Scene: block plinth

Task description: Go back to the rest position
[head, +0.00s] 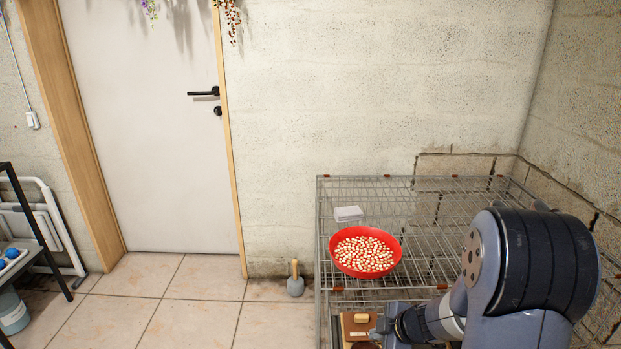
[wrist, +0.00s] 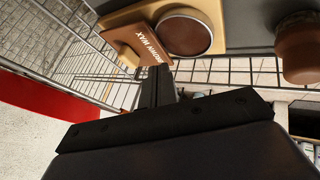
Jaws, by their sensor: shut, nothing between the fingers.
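My gripper (head: 374,334) is low at the right in the head view, beside a wooden board on the wire rack. In the wrist view my gripper (wrist: 158,82) shows its dark fingers closed together with nothing between them. The fingertips are close to a brown block lettered "BROWN WAX" (wrist: 137,62) and a wooden base (wrist: 205,70) with a round brown disc (wrist: 185,34). I cannot tell whether the fingers touch them. My arm hides part of the rack's right side.
A brown rounded thing (wrist: 302,48) is at the right in the wrist view. Concrete walls stand behind and to the right. Open tiled floor (head: 200,277) lies left.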

